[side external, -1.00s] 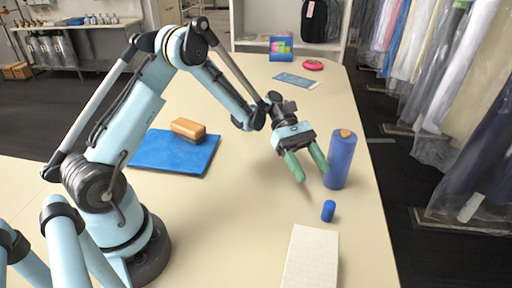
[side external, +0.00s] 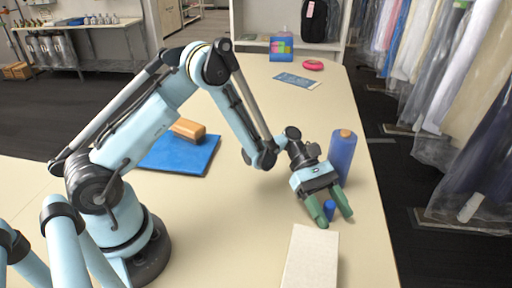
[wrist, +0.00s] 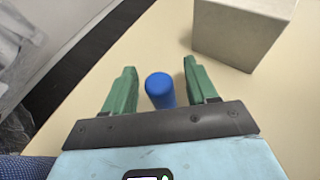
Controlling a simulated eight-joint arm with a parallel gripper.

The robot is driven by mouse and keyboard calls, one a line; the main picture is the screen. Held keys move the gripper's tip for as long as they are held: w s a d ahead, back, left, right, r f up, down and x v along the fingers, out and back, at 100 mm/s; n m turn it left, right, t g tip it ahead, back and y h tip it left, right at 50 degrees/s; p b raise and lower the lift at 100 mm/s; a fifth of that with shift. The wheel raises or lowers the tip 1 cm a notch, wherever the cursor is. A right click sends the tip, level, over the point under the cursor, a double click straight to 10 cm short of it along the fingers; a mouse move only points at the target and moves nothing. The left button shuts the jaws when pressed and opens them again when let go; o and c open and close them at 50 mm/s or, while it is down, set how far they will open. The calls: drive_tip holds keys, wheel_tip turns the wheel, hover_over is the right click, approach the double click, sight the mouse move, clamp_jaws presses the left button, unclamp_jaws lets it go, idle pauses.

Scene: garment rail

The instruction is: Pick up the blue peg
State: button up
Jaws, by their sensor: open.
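The blue peg (side external: 329,209) is a small upright cylinder on the table, in front of the tall blue roll. In the side view my gripper (side external: 334,218) is low over the table with its green fingers open on either side of the peg. Part of the peg is hidden by the fingers in the side view.
A tall blue roll (side external: 342,155) stands just behind my gripper. A whitish box (side external: 311,262) lies close in front, also visible in the wrist view (wrist: 240,32). A blue mat (side external: 185,156) with an orange-brown block (side external: 188,129) is at left. The right table edge is near.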

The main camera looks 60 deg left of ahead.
drive_tip(key=shift+d+f, duration=0.2)
drive_tip(key=shift+d, duration=0.3)
drive_tip(key=c, duration=1)
drive_tip(key=shift+r, duration=0.1)
drive_tip(key=shift+c, duration=0.2)
